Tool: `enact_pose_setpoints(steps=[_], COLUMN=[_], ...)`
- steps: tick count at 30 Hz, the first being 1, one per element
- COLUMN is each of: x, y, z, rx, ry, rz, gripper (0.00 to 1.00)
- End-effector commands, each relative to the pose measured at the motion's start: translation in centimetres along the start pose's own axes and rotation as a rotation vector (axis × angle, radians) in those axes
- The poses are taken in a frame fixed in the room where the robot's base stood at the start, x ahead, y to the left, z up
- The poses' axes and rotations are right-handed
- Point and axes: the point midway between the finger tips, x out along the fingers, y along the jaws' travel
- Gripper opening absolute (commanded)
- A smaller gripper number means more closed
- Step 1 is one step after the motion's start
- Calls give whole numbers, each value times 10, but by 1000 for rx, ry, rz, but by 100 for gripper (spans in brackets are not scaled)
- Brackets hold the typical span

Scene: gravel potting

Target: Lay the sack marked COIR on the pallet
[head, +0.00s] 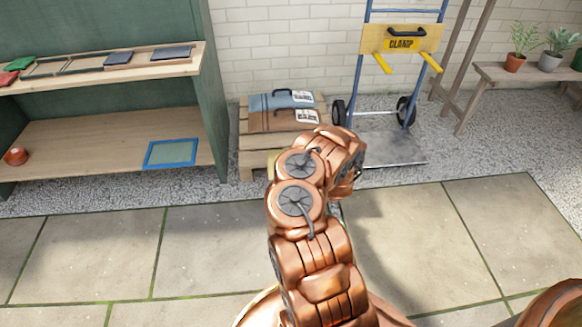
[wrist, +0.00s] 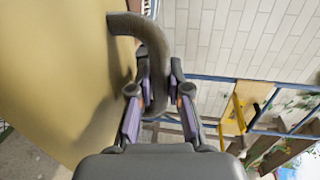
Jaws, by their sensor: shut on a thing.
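The wooden pallet (head: 247,143) stands on gravel against the brick wall. A blue-grey sack (head: 268,103) and a brown sack (head: 266,122) lie on it, each with a dark handle and a white label too small to read. My arm hides the pallet's front right part. In the wrist view, my gripper (wrist: 160,110) is shut on the dark curved handle (wrist: 152,45) of a yellow-tan sack (wrist: 60,70), which fills the left side. No marking shows on its visible face. In the head view, my arm hides the gripper and nearly all of this sack.
A green cabinet (head: 216,90) with wooden shelves stands at left. A bench (head: 500,75) with potted plants is at right. Paving slabs in front are clear.

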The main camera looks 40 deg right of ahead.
Motion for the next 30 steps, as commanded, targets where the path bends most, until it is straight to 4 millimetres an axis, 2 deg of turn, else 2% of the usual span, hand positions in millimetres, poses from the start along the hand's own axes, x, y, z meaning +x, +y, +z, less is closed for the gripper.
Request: enact_pose_setpoints(steps=[1,4,8,24,30], x=[-1,-3,4,85,106], y=[10,18,21,15,12], z=[-7,-14,-10,56,73], rx=[-1,-1,0,-1,0], ry=[3,3,2,2,4], rz=[-1,0,-1,-4,-4], gripper=[0,0,0,0,0])
